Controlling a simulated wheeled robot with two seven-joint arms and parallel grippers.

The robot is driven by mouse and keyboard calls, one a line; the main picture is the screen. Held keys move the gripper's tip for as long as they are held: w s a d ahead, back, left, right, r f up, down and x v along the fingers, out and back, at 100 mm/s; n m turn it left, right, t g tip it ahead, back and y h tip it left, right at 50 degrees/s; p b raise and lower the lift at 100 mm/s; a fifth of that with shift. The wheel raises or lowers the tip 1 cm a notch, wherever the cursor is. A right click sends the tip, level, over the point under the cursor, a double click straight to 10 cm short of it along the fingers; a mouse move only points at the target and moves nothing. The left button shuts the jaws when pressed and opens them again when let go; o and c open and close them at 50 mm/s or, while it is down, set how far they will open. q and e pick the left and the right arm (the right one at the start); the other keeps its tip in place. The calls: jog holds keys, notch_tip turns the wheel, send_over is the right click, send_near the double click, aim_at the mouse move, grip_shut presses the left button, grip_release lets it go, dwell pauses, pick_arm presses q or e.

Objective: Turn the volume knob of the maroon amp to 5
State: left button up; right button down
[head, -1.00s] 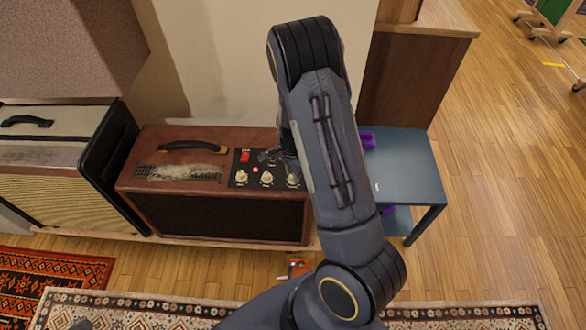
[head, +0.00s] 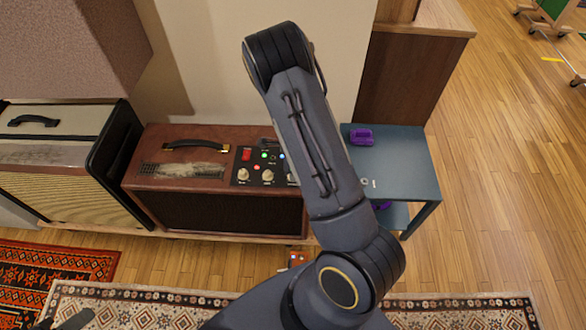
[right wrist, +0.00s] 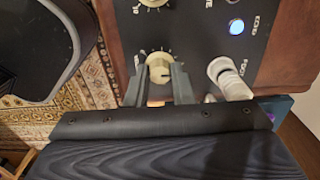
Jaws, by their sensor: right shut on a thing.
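The maroon amp (head: 250,212) stands against the wall in the head view, with a black control panel (head: 240,180) at its top right. Cream knobs (head: 267,176) line the panel's front; my arm covers its right end. In the right wrist view my right gripper (right wrist: 158,76) is shut on a cream knob (right wrist: 158,68) with a dial scale around it. I cannot read that knob's name or setting. In the head view this gripper is mostly hidden behind its arm. A dark part of my left side, perhaps the left gripper (head: 76,320), shows at the bottom left; its jaws are unclear.
A white-topped switch or plug (right wrist: 228,78) stands close right of the gripper in the wrist view, near a lit blue lamp (right wrist: 236,26). A cream amp (head: 60,170) stands left. A blue-grey side table (head: 405,165) with purple items stands right.

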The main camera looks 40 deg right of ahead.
dwell(0.4)
jog(key=c, duration=1.3)
grip_release()
jog(key=shift+o, duration=0.2)
jog(key=shift+r+p, duration=0.95)
jog(key=shift+r, duration=2.95)
